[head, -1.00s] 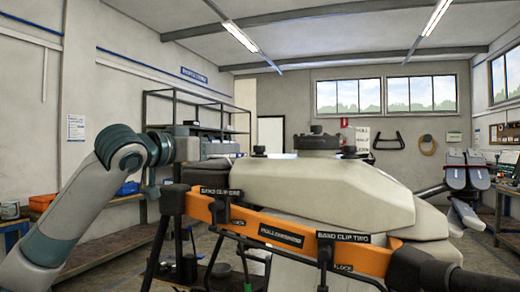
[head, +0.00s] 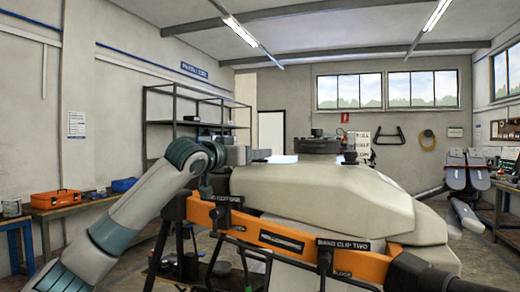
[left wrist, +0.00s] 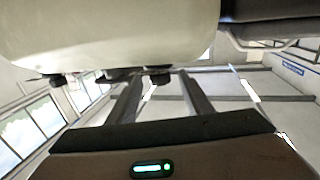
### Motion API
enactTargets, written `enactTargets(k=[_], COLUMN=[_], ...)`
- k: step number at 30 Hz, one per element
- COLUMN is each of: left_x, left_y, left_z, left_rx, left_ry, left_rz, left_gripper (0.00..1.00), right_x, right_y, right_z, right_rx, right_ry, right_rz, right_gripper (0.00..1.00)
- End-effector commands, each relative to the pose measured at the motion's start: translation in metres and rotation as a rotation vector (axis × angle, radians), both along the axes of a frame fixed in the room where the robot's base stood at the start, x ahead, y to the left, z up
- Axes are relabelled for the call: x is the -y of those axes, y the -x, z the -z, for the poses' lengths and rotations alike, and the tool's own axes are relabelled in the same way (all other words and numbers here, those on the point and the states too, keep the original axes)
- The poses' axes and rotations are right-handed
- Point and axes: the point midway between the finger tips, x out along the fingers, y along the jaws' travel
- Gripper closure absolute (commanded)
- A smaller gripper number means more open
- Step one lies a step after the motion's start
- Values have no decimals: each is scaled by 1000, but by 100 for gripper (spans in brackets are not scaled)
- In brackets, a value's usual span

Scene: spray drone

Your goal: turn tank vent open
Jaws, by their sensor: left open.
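The cream tank (head: 320,190) sits on the drone behind the orange frame bar; in the left wrist view (left wrist: 110,35) it fills the top, upside down. A small dark knob (head: 260,153) stands on its top left edge, beside the large dark cap (head: 318,145); another dark knob (head: 350,156) is right of the cap. No label shows which is the vent. My left gripper (head: 248,156) is at the tank's top left, close to the near knob. In the left wrist view its open fingers (left wrist: 159,78) straddle the line to a dark knob (left wrist: 158,73); contact cannot be told. My right gripper is out of view.
The orange bar (head: 285,240) with band clips crosses in front of the tank. A folded grey-bladed part (head: 467,172) stands at the right. An orange toolbox (head: 56,199) and blue bin (head: 123,185) rest on the left bench. Shelving (head: 195,112) stands behind.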

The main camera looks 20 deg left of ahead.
Motion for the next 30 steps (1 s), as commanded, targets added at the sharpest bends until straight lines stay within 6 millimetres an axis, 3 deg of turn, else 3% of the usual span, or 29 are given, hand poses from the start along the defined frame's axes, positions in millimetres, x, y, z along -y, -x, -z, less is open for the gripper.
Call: enactTargets(k=[7,19,20,25,30], left_x=[8,9,9,9,9], left_y=[-26,-32,-32,-32,-32], left_z=[-2,0,0,0,0], left_rx=[0,1,1,0,0], left_ry=[1,0,0,0,0], left_rz=[-1,-1,-1,-1,0], left_gripper=[54,54,56,95,95], right_x=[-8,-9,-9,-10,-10], right_y=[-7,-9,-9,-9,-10], right_z=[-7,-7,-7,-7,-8], right_rx=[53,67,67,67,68], right_ry=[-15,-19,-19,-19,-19], right_rz=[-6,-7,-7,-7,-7], right_gripper=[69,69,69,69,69])
